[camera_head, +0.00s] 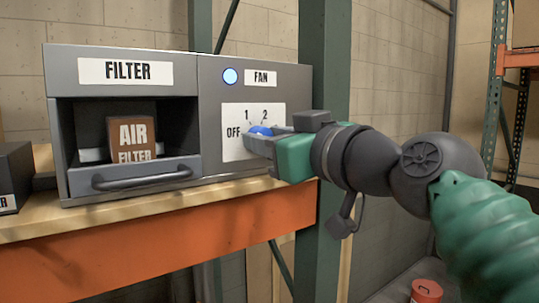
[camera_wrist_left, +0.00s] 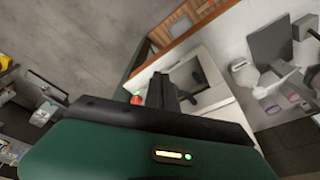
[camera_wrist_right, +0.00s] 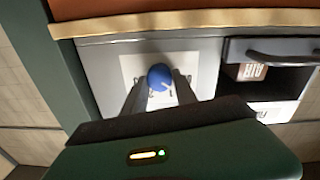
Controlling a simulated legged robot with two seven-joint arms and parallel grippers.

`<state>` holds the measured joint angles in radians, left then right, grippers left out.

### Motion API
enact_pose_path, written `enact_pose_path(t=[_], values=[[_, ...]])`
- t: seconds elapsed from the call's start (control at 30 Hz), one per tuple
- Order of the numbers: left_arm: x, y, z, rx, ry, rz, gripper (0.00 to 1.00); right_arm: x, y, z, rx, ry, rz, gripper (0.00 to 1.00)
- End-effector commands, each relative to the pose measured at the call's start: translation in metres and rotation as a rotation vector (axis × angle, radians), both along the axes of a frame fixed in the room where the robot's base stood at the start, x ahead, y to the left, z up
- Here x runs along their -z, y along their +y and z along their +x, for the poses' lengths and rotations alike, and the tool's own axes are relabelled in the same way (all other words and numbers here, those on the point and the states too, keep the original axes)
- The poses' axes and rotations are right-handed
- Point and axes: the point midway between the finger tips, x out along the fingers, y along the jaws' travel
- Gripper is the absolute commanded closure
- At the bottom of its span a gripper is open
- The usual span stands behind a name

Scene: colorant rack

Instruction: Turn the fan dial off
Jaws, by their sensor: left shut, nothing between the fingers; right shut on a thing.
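The blue fan dial (camera_head: 261,131) sits on a white plate (camera_head: 234,116) marked OFF, 1 and 2, on the front of a grey unit. A round light (camera_head: 230,76) beside the FAN label is lit pale blue. My right gripper (camera_head: 262,141) is at the dial, its fingers shut on it and hiding part of it. In the right wrist view the dial (camera_wrist_right: 160,77) sits between the two fingertips (camera_wrist_right: 160,90). I cannot tell which mark the dial points at. My left gripper (camera_wrist_left: 165,92) shows only in its own wrist view, shut and empty, away from the dial.
The FILTER bay (camera_head: 57,150) on the unit's left holds a brown air filter box (camera_head: 131,133) above a drawer handle (camera_head: 142,178). The unit stands on a wooden shelf with an orange beam (camera_head: 150,250). A green post (camera_head: 322,60) rises right of the unit.

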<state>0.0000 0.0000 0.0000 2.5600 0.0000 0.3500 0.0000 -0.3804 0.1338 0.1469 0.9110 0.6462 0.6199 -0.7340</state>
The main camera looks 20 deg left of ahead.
Motion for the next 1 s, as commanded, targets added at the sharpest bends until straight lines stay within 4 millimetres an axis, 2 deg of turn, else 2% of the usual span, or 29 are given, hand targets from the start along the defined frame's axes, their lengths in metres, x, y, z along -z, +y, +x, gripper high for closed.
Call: enact_pose_path(t=[0.03, 0.1, 0.5, 1.0], values=[[0.007, 0.000, 0.000, 0.000, 0.000, 0.000, 1.00, 0.006, 0.000, 0.002, 0.001, -0.026, -0.025, 1.00], [0.010, 0.000, 0.000, 0.000, 0.000, 0.000, 1.00, 0.006, 0.000, 0.002, 0.001, -0.070, -0.061, 1.00], [0.021, 0.000, 0.000, 0.000, 0.000, 0.000, 1.00, 0.004, 0.001, 0.001, 0.001, -0.249, -0.203, 1.00], [0.022, 0.000, 0.000, 0.000, 0.000, 0.000, 1.00, 0.004, 0.001, 0.001, 0.000, -0.288, -0.235, 1.00]])
